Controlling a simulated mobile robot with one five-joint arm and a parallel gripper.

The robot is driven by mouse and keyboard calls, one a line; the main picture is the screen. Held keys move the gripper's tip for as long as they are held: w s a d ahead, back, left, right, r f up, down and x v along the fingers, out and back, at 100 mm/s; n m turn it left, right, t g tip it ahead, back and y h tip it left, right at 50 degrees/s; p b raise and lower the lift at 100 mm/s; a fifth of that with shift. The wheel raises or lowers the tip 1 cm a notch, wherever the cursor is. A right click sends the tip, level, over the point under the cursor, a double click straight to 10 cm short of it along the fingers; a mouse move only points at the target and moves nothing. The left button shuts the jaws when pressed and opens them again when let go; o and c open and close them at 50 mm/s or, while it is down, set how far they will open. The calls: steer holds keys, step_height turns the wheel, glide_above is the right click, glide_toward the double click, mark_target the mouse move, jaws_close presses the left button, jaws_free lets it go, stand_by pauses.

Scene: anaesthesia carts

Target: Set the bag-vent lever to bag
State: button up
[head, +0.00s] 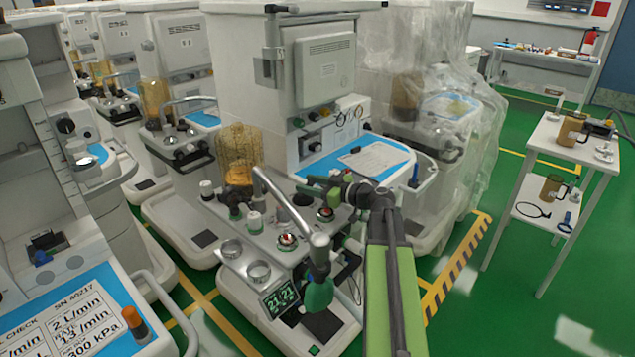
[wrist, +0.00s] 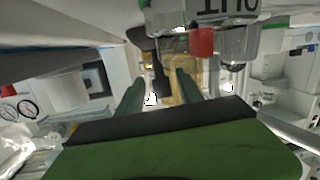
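My gripper (head: 316,186) is over the work top of the middle anaesthesia cart (head: 222,255), among its valves and gauges. In the wrist view its two dark green fingers (wrist: 159,88) stand apart, open, with no object visibly held. A dark, narrow lever-like part (wrist: 158,72) shows between and beyond the fingers; I cannot tell for certain that it is the bag-vent lever, its setting, or whether a finger touches it. In the head view I cannot make out the lever; my gripper and arm cover part of that area. A green breathing bag (head: 319,294) hangs at the cart's front.
An amber canister (head: 238,152) stands left of my gripper. A curved metal pipe (head: 283,200) rises in front of it. A small display (head: 281,299) is low at the front. A plastic-covered cart (head: 445,110) is close behind right. Green floor is free towards the white side table (head: 566,150).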

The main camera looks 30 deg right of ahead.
steer(key=p+v, duration=0.2)
steer(key=v, duration=1.5)
steer(key=shift+s, duration=0.2)
steer(key=shift+d+r, duration=0.1)
